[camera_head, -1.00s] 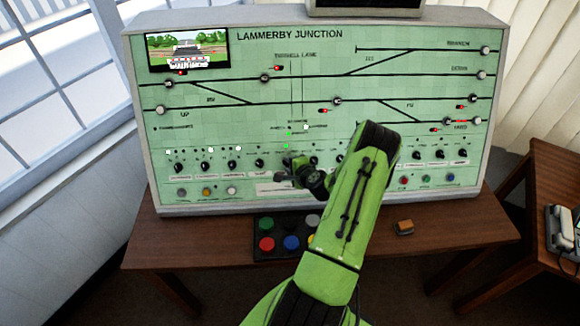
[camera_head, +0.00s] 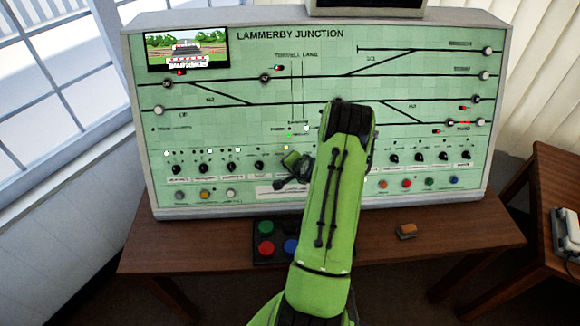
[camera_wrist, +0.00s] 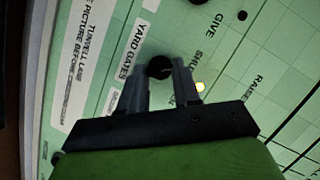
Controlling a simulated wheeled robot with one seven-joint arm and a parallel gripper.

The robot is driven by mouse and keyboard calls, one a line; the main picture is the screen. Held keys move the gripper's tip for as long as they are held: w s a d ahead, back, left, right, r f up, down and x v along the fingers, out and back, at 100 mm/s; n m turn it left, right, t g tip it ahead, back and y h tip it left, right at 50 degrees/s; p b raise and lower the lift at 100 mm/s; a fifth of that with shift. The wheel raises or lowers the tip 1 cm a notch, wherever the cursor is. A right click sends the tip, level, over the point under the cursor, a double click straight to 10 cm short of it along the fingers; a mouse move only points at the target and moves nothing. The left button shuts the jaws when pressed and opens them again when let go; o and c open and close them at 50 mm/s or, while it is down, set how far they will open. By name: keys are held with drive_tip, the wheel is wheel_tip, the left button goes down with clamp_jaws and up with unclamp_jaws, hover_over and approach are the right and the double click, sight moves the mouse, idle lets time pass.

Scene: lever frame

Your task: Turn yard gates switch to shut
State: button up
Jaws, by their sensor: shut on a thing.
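The yard gates switch is a round black knob (camera_wrist: 159,67) on the pale green panel. It sits between the fingers of my gripper (camera_wrist: 160,72) in the wrist view, with the YARD GATES label (camera_wrist: 129,49) beside it. The fingers are closed on the knob's sides. Which way the knob points cannot be made out. In the head view my gripper (camera_head: 293,167) is at the row of knobs, and the arm hides the switch. A yellow lamp (camera_head: 285,148) shows just above it.
Other black knobs (camera_head: 259,165) stand in the same row on both sides. Coloured buttons (camera_head: 205,194) line the panel's lower edge. A telephone (camera_head: 566,232) is at right.

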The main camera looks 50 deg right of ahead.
idle(0.3)
drive_tip(key=o, duration=1.1)
drive_tip(key=shift+c, duration=0.2)
drive_tip(key=v, duration=1.5)
drive_tip(key=shift+s+a+r+b, duration=0.2)
drive_tip(key=shift+s+b, duration=0.1)
drive_tip(key=shift+b, duration=0.15)
